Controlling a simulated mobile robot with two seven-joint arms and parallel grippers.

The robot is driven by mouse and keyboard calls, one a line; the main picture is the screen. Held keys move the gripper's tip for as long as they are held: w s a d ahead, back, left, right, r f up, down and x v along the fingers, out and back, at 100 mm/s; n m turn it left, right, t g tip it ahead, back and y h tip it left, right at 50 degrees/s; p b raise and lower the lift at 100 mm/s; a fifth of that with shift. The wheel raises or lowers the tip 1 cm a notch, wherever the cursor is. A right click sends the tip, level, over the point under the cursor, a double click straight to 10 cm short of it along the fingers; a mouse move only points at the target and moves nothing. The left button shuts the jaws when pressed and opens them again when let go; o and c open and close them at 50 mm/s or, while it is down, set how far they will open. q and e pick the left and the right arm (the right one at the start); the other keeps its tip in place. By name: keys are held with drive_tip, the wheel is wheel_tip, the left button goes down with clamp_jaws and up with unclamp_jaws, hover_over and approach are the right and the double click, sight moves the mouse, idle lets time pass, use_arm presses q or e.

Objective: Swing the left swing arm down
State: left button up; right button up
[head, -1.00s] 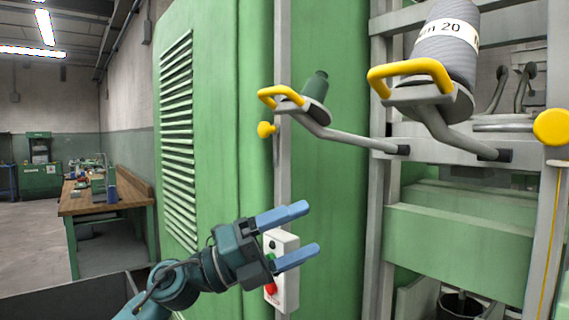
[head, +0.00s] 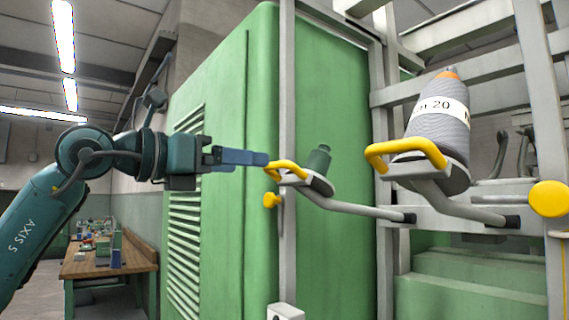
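The left swing arm (head: 352,208) is a grey bar raised at a slant, running from a dark pivot sleeve at lower right up to a small plate. The plate carries a yellow loop handle (head: 287,166) and a small dark green spool (head: 319,160). My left gripper (head: 262,159) comes in level from the left, its blue fingertips just left of the handle. They overlap the handle's left end closely in the view; I cannot tell if they touch. The fingers are seen edge-on, so their gap is hidden. My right gripper is out of view.
A second swing arm (head: 455,209) with a yellow handle (head: 404,153) and a large grey yarn cone (head: 437,130) stands to the right. A yellow knob (head: 271,200) sits below the left handle. The green cabinet (head: 222,130) is behind my gripper. A workbench (head: 110,262) stands far left.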

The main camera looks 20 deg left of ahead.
sight(273, 166)
use_arm(q)
drive_tip(key=p+x, duration=0.2)
drive_tip(key=x, duration=0.7)
drive_tip(key=shift+p, duration=0.3)
drive_tip(key=shift+w+d, duration=0.25)
drive_tip(key=shift+d, duration=0.05)
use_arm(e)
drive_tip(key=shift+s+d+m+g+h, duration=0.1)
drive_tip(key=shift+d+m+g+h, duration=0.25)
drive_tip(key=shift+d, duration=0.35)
use_arm(q)
drive_tip(key=shift+c, duration=0.2)
